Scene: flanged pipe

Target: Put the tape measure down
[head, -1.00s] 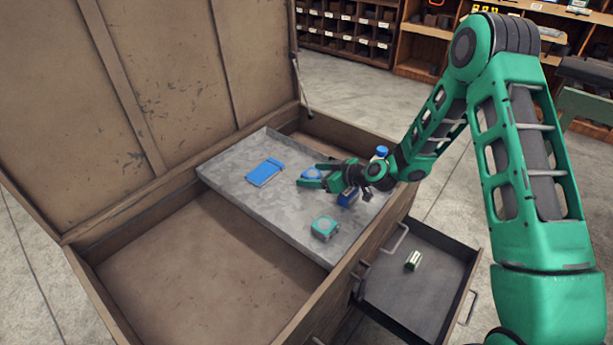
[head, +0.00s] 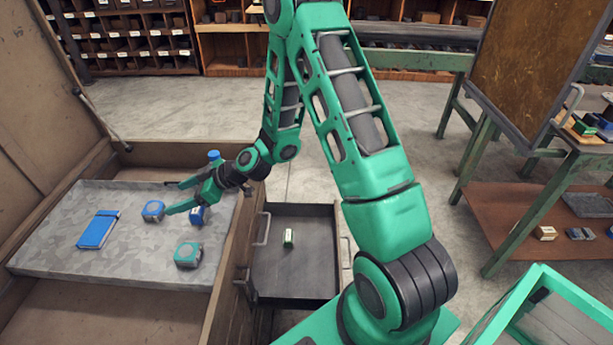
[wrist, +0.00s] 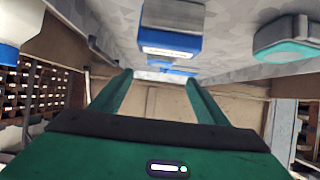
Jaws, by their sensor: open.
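A blue-and-grey tape measure (head: 153,210) rests on the grey metal tray (head: 60,258) inside the chest. A teal tape measure (head: 188,254) lies nearer the front; it also shows at the right of the wrist view (wrist: 288,42). My gripper (head: 168,198) is low over the tray, open and empty, its fingertips just right of the blue tape measure. A dark blue block-like item (head: 197,215) sits beside my fingers. In the wrist view, a blue item with a white strip (wrist: 170,35) is close to the fingers (wrist: 158,88), with more blue partly hidden beyond it.
A blue notebook (head: 97,229) lies on the tray's left. A blue-capped bottle (head: 214,156) stands behind my wrist. An open drawer (head: 295,268) holds a small green-and-white item (head: 288,237). The chest's raised lid (head: 40,120) stands at left.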

